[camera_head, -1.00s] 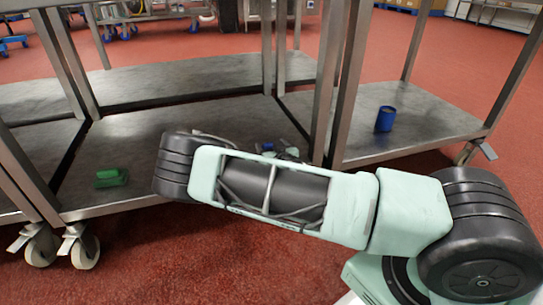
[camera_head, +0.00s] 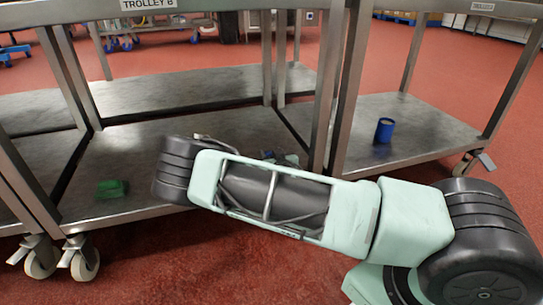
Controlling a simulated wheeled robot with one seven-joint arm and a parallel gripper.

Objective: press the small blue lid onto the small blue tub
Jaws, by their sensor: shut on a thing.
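A blue cylindrical tub (camera_head: 384,130) stands upright on the lower shelf of the right trolley, with nothing of mine near it. My gripper (camera_head: 283,158) is mostly hidden behind my own arm; only a small part shows above the arm's edge, over the middle trolley's lower shelf. A small dark blue bit (camera_head: 267,154) shows at the gripper, and I take it to be the small blue lid held in the shut jaws. Its shape and the fingertips are hidden.
A green object (camera_head: 112,188) lies at the left of the middle trolley's lower shelf (camera_head: 150,150). Metal uprights (camera_head: 345,95) stand between that shelf and the right trolley's shelf (camera_head: 425,120). My arm crosses the front of the trolleys. Red floor is open in front.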

